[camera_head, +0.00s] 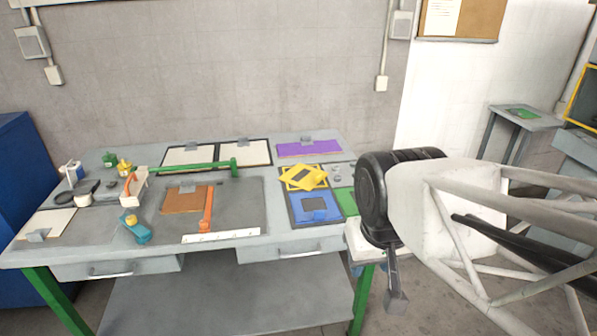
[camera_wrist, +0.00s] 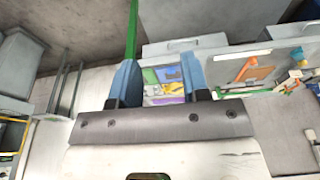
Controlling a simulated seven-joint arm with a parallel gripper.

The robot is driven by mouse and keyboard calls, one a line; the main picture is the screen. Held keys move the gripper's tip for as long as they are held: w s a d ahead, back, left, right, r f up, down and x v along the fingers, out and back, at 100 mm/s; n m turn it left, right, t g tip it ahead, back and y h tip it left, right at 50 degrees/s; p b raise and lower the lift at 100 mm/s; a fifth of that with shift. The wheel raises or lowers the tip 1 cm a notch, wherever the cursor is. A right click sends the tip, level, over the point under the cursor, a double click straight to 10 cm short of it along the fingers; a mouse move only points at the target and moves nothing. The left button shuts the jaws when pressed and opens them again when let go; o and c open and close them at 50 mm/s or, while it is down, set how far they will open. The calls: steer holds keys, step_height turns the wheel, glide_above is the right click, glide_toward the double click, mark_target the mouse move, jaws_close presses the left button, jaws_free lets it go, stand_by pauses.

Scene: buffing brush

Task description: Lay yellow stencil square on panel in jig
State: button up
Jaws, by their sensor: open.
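The yellow stencil (camera_head: 315,181) lies at the right of the workbench, turned askew on a yellow-edged spot, with a dark opening in its middle. It also shows small between my fingers in the wrist view (camera_wrist: 172,88). The brown-orange panel (camera_head: 180,201) lies flat left of it on the grey jig board (camera_head: 250,205), with a grey block at its top edge and an orange bar along its right side. It also shows in the wrist view (camera_wrist: 262,73). My gripper (camera_wrist: 158,72) is open and empty, off the bench's right end; in the head view it hangs down (camera_head: 396,298).
A blue stencil (camera_head: 313,208) lies just in front of the yellow one, and a purple one (camera_head: 302,149) behind it. A green bar (camera_head: 205,166) stands above the jig's back. A teal tool (camera_head: 135,229) and a white ruler (camera_head: 221,236) lie at the front.

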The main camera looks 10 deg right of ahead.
steer(key=w+d+r+m, duration=0.2)
steer(key=w, duration=1.3)
steer(key=m+h, duration=0.3)
steer(key=m, duration=0.4)
glide_above(319, 175)
steer(key=s+a, duration=0.2)
step_height(319, 175, down, 20)
steer(key=shift+t, duration=0.3)
steer(key=shift+f, duration=0.15)
steer(key=shift+x, duration=1.25)
steer(key=shift+x, duration=2.6)
